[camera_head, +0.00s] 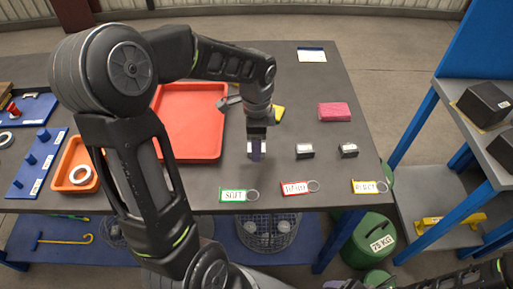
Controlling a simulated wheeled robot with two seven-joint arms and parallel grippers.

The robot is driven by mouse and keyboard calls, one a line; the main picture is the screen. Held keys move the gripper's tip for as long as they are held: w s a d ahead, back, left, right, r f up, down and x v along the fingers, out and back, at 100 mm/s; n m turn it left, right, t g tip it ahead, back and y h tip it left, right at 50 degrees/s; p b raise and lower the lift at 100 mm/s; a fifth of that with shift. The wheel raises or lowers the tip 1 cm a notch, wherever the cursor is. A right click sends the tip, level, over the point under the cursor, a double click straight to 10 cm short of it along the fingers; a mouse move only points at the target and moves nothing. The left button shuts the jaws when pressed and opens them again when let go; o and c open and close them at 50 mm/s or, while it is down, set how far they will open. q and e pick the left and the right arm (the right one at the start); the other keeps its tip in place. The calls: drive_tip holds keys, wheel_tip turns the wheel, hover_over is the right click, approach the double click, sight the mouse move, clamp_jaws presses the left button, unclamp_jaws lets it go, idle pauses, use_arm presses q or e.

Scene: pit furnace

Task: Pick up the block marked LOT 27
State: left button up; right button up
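Two small metallic blocks with pale faces, a middle block (305,151) and a right block (348,150), sit apart on the dark grey table. Any lettering on them is too small to read, so I cannot tell which is LOT 27. My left gripper (257,150) points down at the table left of the middle block. Pale and purplish surfaces show at its fingertips. I cannot tell whether a block is between them. My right arm shows at the bottom right; its gripper cannot be made out clearly.
Green (238,195), red (297,187) and yellow (369,187) tags with rings line the front edge. An orange-red tray (190,150) is to the left, a pink cloth-like block (334,112) behind. A blue-framed shelf (420,115) stands right.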

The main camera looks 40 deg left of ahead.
use_arm(q)
drive_tip(key=shift+f, duration=0.5)
drive_tip(key=shift+c, duration=0.5)
clamp_jaws()
idle(0.4)
